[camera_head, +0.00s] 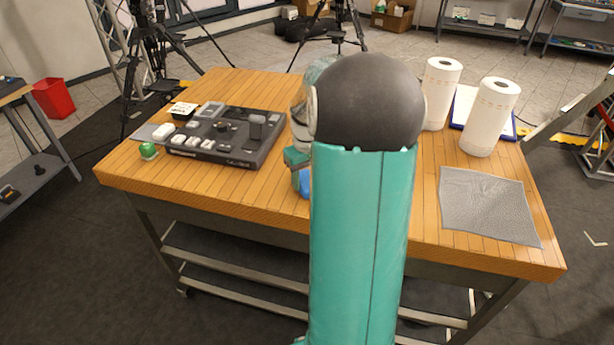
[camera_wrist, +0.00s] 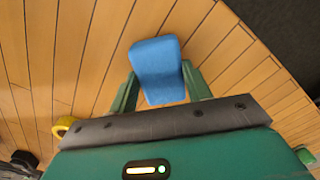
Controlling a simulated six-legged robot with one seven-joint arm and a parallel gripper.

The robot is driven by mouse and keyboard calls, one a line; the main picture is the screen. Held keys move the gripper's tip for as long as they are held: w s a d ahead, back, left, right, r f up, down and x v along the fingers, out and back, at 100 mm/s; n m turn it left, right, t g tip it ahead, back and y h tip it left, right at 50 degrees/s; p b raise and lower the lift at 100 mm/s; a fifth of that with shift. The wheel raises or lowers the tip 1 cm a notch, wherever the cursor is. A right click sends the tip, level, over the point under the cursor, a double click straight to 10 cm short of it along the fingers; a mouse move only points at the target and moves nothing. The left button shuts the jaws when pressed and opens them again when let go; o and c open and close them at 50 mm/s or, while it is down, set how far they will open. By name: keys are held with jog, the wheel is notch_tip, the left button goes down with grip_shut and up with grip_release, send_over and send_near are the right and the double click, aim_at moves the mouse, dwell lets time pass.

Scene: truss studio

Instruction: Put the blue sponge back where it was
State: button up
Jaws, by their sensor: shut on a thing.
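The blue sponge (camera_wrist: 156,55) is between the two green fingers of my gripper (camera_wrist: 160,74) in the wrist view, with wooden tabletop behind it. My gripper is shut on it, and its far end sticks out past the fingertips. In the head view only a small blue part of the sponge (camera_head: 304,184) shows beside my gripper (camera_head: 296,158), near the table's front edge. My arm hides most of both there. I cannot tell whether the sponge touches the tabletop.
On the wooden table (camera_head: 270,205), a dark control panel (camera_head: 228,137) stands left of my arm. A green item (camera_head: 148,150) lies at the left edge. Two paper rolls (camera_head: 441,92) (camera_head: 490,117) stand upright at right, behind a flat grey cloth (camera_head: 487,205). The front middle looks clear.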

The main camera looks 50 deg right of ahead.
aim_at(306, 180)
jog(key=shift+f, duration=0.1)
jog(key=o, duration=0.9)
jog(key=shift+o, duration=0.2)
notch_tip(306, 180, up, 12)
jog(key=shift+r, duration=0.2)
jog(key=a+r+n+t+h, duration=0.1)
jog(key=a+r, duration=0.3)
jog(key=a, duration=0.8)
jog(key=s+a+n+t, duration=0.1)
jog(key=s+a, duration=0.2)
jog(key=a, duration=0.4)
jog(key=s+a+f+t, duration=0.1)
jog(key=s+a+t, duration=0.1)
jog(key=s+a, duration=0.2)
jog(key=s+a+f+n+t+y, duration=0.1)
jog(key=s+a, duration=0.2)
jog(key=a, duration=0.7)
jog(key=shift+s+a+n+t, duration=0.25)
jog(key=shift+s+n+t, duration=0.05)
jog(key=shift+s, duration=0.1)
